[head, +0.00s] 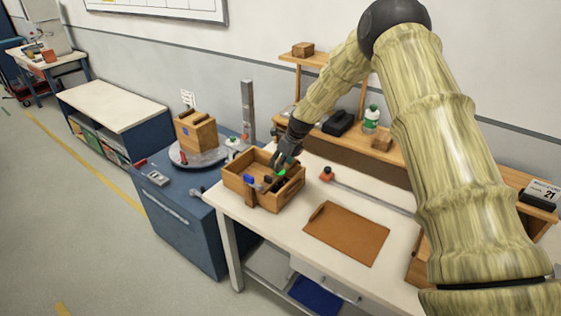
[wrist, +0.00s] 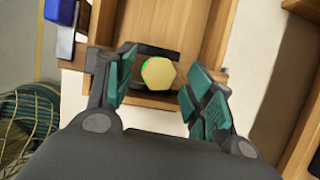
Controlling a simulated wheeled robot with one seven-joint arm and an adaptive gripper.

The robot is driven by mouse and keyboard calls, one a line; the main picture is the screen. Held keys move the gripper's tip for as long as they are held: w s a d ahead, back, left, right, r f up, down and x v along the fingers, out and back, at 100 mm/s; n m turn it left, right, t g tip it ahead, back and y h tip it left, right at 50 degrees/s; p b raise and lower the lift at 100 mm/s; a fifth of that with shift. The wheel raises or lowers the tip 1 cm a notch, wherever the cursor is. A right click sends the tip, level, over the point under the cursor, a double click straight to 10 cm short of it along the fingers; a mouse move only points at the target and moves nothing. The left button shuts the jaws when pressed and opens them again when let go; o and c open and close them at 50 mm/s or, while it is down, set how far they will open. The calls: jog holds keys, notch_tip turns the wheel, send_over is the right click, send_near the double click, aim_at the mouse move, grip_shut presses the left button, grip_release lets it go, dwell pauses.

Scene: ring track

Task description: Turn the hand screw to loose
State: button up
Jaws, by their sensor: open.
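The hand screw (wrist: 159,73) shows in the wrist view as a yellowish hexagonal knob with a thin green edge. It sits in front of a dark bracket at the wall of a wooden box (wrist: 180,102). My gripper (wrist: 162,66) is open, with one teal-padded finger on each side of the knob and gaps between pads and knob. In the head view my gripper (head: 280,167) reaches down over the wooden box (head: 236,189) on the white table. A small bright green spot shows by the fingers there; the knob itself is mostly hidden.
A brown board (head: 346,234) lies on the table (head: 290,222) to the right. A shelf (head: 395,155) with a bottle (head: 371,118) stands behind. A blue cabinet (head: 180,225) with a turntable (head: 198,155) stands at the left.

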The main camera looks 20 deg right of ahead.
jog(key=shift+w+f, duration=0.1)
jog(key=shift+f, duration=0.25)
jog(key=shift+a, duration=0.1)
jog(key=c, duration=1)
